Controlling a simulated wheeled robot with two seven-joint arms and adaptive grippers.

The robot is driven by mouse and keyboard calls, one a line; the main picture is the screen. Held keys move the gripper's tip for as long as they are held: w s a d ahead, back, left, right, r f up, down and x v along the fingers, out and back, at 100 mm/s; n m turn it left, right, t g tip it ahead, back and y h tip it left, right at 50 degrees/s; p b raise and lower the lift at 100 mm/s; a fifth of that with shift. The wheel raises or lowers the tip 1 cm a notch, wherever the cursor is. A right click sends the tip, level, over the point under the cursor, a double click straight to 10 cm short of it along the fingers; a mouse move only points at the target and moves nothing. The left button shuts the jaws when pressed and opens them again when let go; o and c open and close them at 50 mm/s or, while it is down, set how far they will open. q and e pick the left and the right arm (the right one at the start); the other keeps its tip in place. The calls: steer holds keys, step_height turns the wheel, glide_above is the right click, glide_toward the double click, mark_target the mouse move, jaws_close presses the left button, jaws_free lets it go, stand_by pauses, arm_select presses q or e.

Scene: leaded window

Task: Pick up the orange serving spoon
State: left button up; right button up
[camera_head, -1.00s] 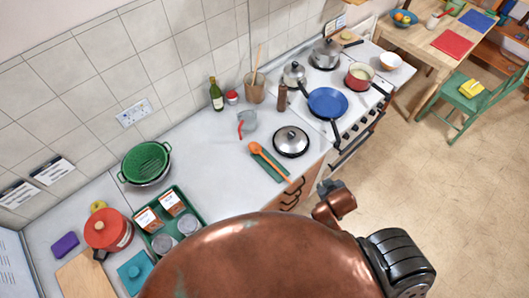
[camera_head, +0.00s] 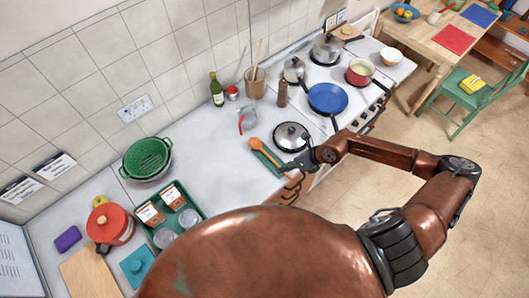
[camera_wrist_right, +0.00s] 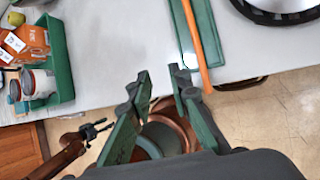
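The orange serving spoon (camera_head: 267,154) lies on a green spoon rest (camera_head: 257,154) on the counter, its bowl toward the wall and its handle toward the front edge. My right gripper (camera_head: 292,166) is at the handle end in the head view. In the right wrist view the right gripper (camera_wrist_right: 160,74) has its two fingers apart with nothing between them. There the spoon's handle (camera_wrist_right: 195,40) runs just right of the right finger, reaching past the counter edge. A small dark gripper (camera_wrist_right: 92,130) on a copper arm, seemingly my left one, shows there too; its opening is unclear.
A pot lid (camera_head: 291,136) lies just beyond the spoon. A glass jug (camera_head: 246,120) and a brown pepper mill (camera_head: 282,94) stand behind. The stove with a blue pan (camera_head: 327,99) is to the right. A green tray (camera_head: 197,207) is at left, with clear counter between.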

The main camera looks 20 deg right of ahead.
steer(key=h, duration=0.2)
glide_toward(287, 173)
steer(key=w, duration=0.1)
steer(key=shift+n+g, duration=0.3)
steer(key=shift+g, duration=0.1)
steer(key=p+x, duration=0.2)
steer(key=x, duration=0.4)
steer(key=shift+a+f+p, duration=0.25)
steer(key=shift+p, duration=0.15)
steer(key=shift+w+a+f, duration=0.1)
steer(key=shift+w+f, duration=0.05)
steer(key=shift+f, duration=0.35)
steer(key=shift+c, duration=0.7)
jaws_close()
